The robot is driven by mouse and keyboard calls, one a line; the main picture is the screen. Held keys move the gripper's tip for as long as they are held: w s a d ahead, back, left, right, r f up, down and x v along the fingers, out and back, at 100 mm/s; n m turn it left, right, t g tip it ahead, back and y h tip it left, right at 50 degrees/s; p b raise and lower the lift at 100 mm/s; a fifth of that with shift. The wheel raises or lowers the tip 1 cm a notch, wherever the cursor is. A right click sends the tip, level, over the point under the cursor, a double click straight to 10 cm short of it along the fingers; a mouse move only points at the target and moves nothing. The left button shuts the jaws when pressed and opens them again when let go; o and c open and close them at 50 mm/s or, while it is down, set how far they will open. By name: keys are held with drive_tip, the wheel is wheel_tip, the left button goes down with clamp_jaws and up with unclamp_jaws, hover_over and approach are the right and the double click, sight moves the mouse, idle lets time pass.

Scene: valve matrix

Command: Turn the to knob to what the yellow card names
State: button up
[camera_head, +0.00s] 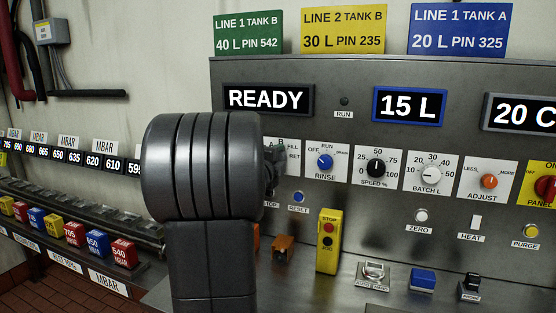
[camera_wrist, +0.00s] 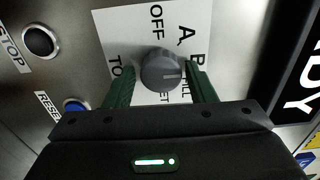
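The yellow card (camera_head: 343,28) stands on top of the panel and reads LINE 2 TANK B, 30 L, PIN 235. The TO knob (camera_wrist: 160,68) is a round grey knob on a white plate (camera_wrist: 130,28) marked OFF, A, B, FILL and RET. Its pale line points right in the wrist view, near the B and FILL marks; the exact mark is unclear. My gripper (camera_wrist: 160,72) is open, its green fingers on either side of the knob with gaps visible. In the head view my arm hides most of this plate (camera_head: 293,156).
A RINSE knob (camera_head: 325,162) sits close to the right of my gripper, with SPEED (camera_head: 376,168) and BATCH (camera_head: 430,175) dials beyond. A blue RESET button (camera_head: 298,197) is just below. A yellow pendant (camera_head: 328,240) stands on the ledge. The display (camera_head: 267,98) reads READY.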

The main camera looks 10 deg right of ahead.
drive_tip(key=shift+o, duration=0.5)
drive_tip(key=v, duration=1.3)
drive_tip(key=shift+s+a+b, duration=0.25)
drive_tip(key=shift+s+b, duration=0.05)
drive_tip(key=shift+s, duration=0.05)
drive_tip(key=shift+w, duration=0.1)
drive_tip(key=x, duration=1.3)
drive_tip(key=shift+w+d+p, duration=0.25)
drive_tip(key=shift+d+p, duration=0.05)
drive_tip(key=n+p, duration=0.2)
drive_tip(key=n, duration=0.4)
drive_tip(key=n+p, duration=0.2)
drive_tip(key=n, duration=0.4)
drive_tip(key=n+p, duration=0.2)
drive_tip(key=n, duration=0.4)
drive_tip(key=shift+w+a+r, duration=0.1)
drive_tip(key=shift+a+r, duration=0.1)
drive_tip(key=shift+r, duration=0.05)
idle(0.5)
idle(0.4)
